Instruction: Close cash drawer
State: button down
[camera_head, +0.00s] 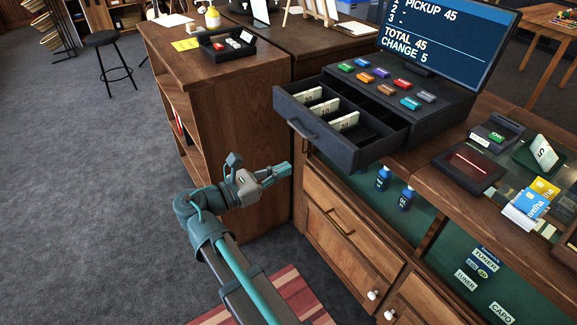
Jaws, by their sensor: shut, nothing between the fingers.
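The cash drawer (342,157) is black and stands well open, sticking out toward the left front of the black register (438,108) on the wooden counter. A grey handle (302,130) is on its front face. Cream banknotes lie in several of its compartments. My gripper (288,170) is shut and empty. It is below and slightly left of the drawer's front in the picture, apart from it, and points right. How far it is from the drawer in depth cannot be told.
A register screen (450,38) stands behind the coloured keys. A card terminal (496,134) and a dark scanner pad (468,167) are on the counter to the right. A wooden cabinet (214,70) stands left of the drawer. Open carpeted floor (75,200) is at left.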

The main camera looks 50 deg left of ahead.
aim_at(330, 149)
jog(key=w, duration=0.4)
jog(key=w+d+p, duration=0.1)
jog(key=w, duration=0.3)
jog(key=w+d, duration=0.1)
jog(key=w, duration=0.3)
jog(key=shift+d, duration=0.15)
jog(key=shift+w+p, duration=0.15)
jog(key=shift+p, duration=0.2)
